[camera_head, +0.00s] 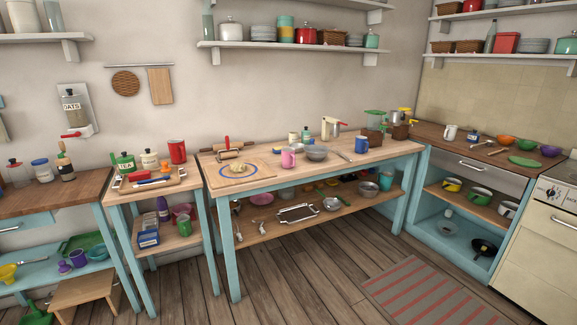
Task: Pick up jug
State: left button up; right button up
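Neither of my grippers is in view. No single jug stands out for certain at this size. A white jug-like vessel (450,132) stands upright on the wooden counter at the right, near the wall. A purple handled vessel (78,258) stands on the low blue shelf at the far left. A red handled vessel (177,151) stands at the back of the small left table. A pink mug (288,158) and a blue mug (361,144) stand on the long middle table.
The long table (385,158) also holds a pastry board (213,172), rolling pins (229,152) and metal bowls (317,153). Its lower shelf is crowded. A striped rug (420,290) lies on the floor; the wooden floor in front is open.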

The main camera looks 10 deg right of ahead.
aim_at(361, 141)
jog(key=i+l+z, duration=0.25)
jog(key=i, duration=0.25)
jog(key=i+z, duration=0.3)
jog(key=i, duration=0.25)
jog(key=i+z, duration=0.25)
jog(key=i, duration=0.3)
jog(key=i+j+z, duration=0.3)
jog(key=i, duration=0.2)
jog(key=i+j+z, duration=0.25)
jog(key=i, duration=0.25)
jog(key=i+j+z, duration=0.3)
jog(key=i, duration=0.2)
